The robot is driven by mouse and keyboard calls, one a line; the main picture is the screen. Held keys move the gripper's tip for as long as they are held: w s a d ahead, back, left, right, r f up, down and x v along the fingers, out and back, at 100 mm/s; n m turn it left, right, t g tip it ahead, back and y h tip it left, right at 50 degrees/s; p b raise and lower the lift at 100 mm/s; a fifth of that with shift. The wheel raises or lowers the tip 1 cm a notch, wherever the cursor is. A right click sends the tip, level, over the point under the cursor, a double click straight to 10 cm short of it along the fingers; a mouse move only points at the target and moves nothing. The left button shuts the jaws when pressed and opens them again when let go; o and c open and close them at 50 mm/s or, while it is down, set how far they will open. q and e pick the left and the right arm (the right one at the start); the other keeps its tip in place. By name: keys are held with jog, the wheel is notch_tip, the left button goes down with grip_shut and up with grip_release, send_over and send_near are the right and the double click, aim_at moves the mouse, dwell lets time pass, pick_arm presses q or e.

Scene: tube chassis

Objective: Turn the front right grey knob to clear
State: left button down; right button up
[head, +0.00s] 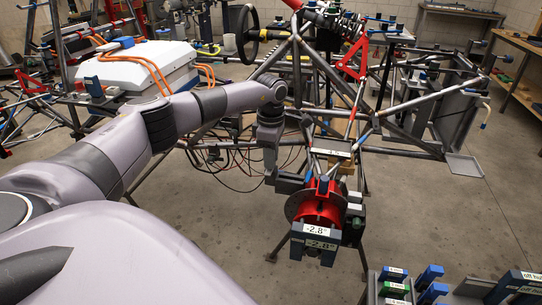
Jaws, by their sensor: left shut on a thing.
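The front corner of the tube chassis (345,110) carries a red hub (318,206) with a dark round disc (294,205) behind it. My right gripper is not in view.
A plate reading about "4.5" (332,153) sits just above the hub. Loose cables (232,168) hang left of my gripper. A cart with blue and green labelled blocks (395,288) stands at front right. A white battery box (135,65) is at back left.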

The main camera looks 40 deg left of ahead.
pick_arm(q)
jog(key=c, duration=0.9)
grip_release()
jog(key=shift+c, duration=0.2)
jog(key=shift+r+b, duration=0.35)
jog(key=shift+r, duration=3.3)
